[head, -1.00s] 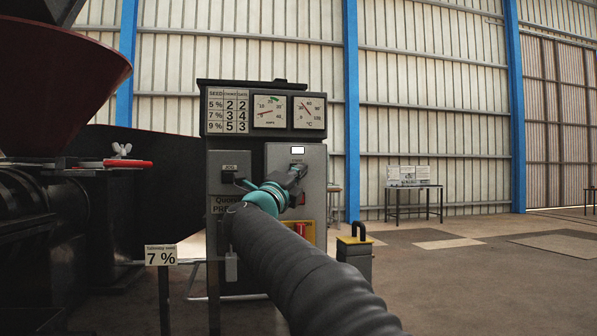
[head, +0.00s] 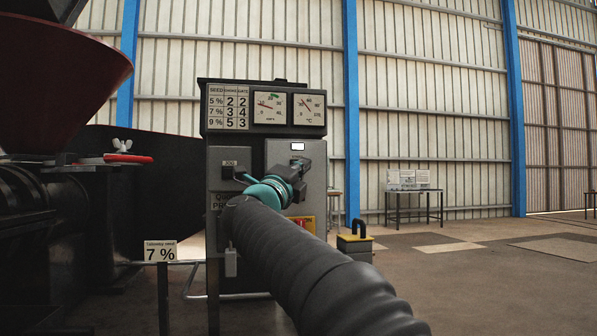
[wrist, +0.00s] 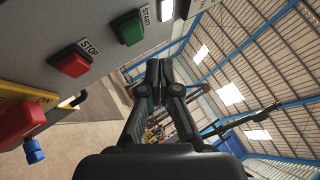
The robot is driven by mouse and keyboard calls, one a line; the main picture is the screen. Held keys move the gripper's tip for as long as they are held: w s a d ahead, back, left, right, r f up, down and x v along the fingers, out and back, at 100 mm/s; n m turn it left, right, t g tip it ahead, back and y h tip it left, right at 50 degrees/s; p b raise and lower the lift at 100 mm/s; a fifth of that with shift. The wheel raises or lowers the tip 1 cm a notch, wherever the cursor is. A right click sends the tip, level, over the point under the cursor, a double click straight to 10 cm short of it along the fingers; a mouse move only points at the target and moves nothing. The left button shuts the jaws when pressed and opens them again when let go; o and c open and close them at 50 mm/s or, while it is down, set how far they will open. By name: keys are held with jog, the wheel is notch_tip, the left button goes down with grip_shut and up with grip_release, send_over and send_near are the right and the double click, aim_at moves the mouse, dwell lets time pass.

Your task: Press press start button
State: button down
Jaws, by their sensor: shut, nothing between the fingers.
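The green START button (wrist: 130,29) sits on the grey panel in the wrist view, with a START label beside it. The red STOP button (wrist: 73,63) is on the same panel. My gripper (wrist: 156,70) is shut and empty; its fingertips appear close to the START button and to one side of it in the picture. I cannot tell the exact gap, and no touch is visible. In the head view my gripper (head: 301,169) is in front of the control cabinet (head: 225,157) and hides the buttons behind it.
A lit white lamp (head: 298,147) is above my gripper. A red rotary knob (wrist: 22,120) on a yellow plate is near STOP. A red hopper (head: 60,90) and a dark machine stand at the left. Open floor (head: 480,270) lies to the right.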

jog(key=s, duration=0.1)
jog(key=s+d+b, duration=0.1)
jog(key=s, duration=0.1)
dwell(0.9)
jog(key=s+d+f+n+g+y, duration=0.3)
jog(key=s+d+f+n+g, duration=0.2)
jog(key=f, duration=1.1)
jog(key=s+d+f+n+g+y, duration=0.3)
jog(key=s+d+f+n+g, duration=0.2)
jog(key=s+f+n, duration=0.7)
jog(key=s+d+f+n+g+y, duration=0.3)
jog(key=s+d+f+n+g, duration=0.2)
jog(key=s+f, duration=1.2)
jog(key=d+f+n, duration=0.3)
jog(key=f+n, duration=0.1)
jog(key=shift+s+d+y, duration=0.3)
jog(key=shift+d, duration=0.05)
